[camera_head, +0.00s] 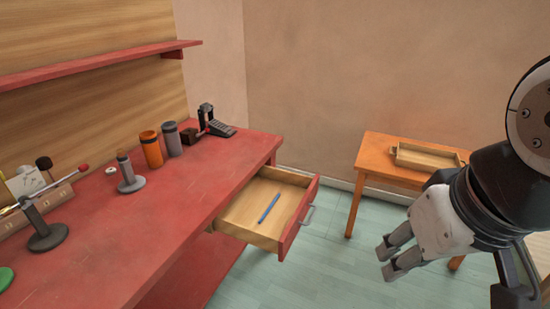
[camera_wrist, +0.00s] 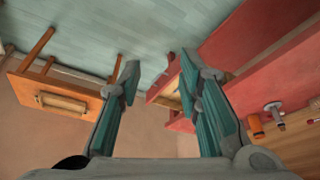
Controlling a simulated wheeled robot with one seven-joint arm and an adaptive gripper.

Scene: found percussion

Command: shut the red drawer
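The red drawer (camera_head: 299,217) is pulled out from the end of the red desk (camera_head: 170,215) in the head view. It has a wooden inside, a grey handle (camera_head: 308,214) and a blue pen-like stick (camera_head: 269,208) lying in it. In the wrist view part of the drawer's red front (camera_wrist: 161,88) shows between and behind the fingers, partly hidden by the right one. My gripper (camera_head: 387,262) is to the right of the drawer in the head view, apart from it. In the wrist view my gripper (camera_wrist: 160,80) has its fingers spread with nothing between them.
An orange side table (camera_head: 375,152) with a wooden tray (camera_head: 427,157) stands at the right, behind my arm. The desk top holds an orange canister (camera_head: 151,149), a grey canister (camera_head: 172,138), a phone-like device (camera_head: 219,128) and small stands. Bare floor (camera_head: 325,265) lies between drawer and gripper.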

